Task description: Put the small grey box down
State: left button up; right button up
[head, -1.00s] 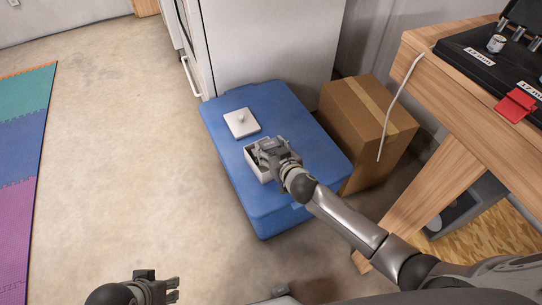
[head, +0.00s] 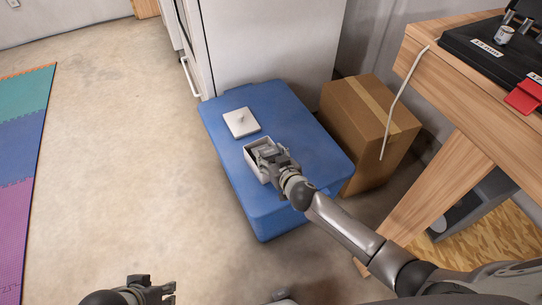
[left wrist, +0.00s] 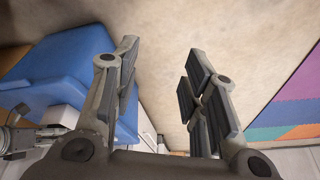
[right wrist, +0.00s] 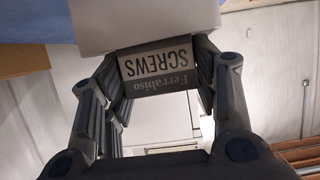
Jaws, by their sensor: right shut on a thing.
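The small grey box (right wrist: 158,70), printed "Ferrabiso SCREWS", sits between the fingertips of my right gripper (right wrist: 158,82) in the right wrist view. My right gripper (head: 269,157) is shut on it. In the head view the gripper is over the open white box (head: 262,176) and covers part of its opening; I cannot make out the grey box there. Whether the grey box touches the white box's floor cannot be told. The white box's wall also shows in the right wrist view (right wrist: 140,22). My left gripper (left wrist: 163,55) is open and empty, away from the boxes.
The white box stands on a blue lidded bin (head: 310,155). A white lid (head: 241,122) with a knob lies beside it. A cardboard box (head: 350,115) stands right of the bin, near a wooden table (head: 425,85).

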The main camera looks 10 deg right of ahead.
aim_at(270, 153)
jog(key=o, duration=1.1)
jog(key=shift+r, duration=0.1)
jog(key=shift+r+p, duration=0.45)
jog(key=shift+r, duration=0.05)
jog(key=p+v, duration=0.1)
jog(key=v, duration=0.3)
jog(key=shift+r, duration=0.1)
jog(key=p+v, duration=0.2)
jog(key=v, duration=0.6)
pick_arm(q)
jog(key=x, duration=0.5)
jog(key=shift+d+f, duration=0.15)
jog(key=shift+f, duration=0.05)
pick_arm(e)
jog(key=s+d+f+g, duration=0.2)
jog(key=s+g, duration=0.1)
jog(key=s, duration=0.4)
jog(key=s+d+f+g+h, duration=0.1)
jog(key=s+f+g, duration=0.1)
jog(key=s, duration=0.5)
jog(key=s+d+f+g+h, duration=0.1)
jog(key=s+d+f+g, duration=0.1)
jog(key=s+g, duration=0.3)
jog(key=s+f, duration=0.1)
jog(key=s, duration=0.2)
jog(key=shift+d, duration=0.3)
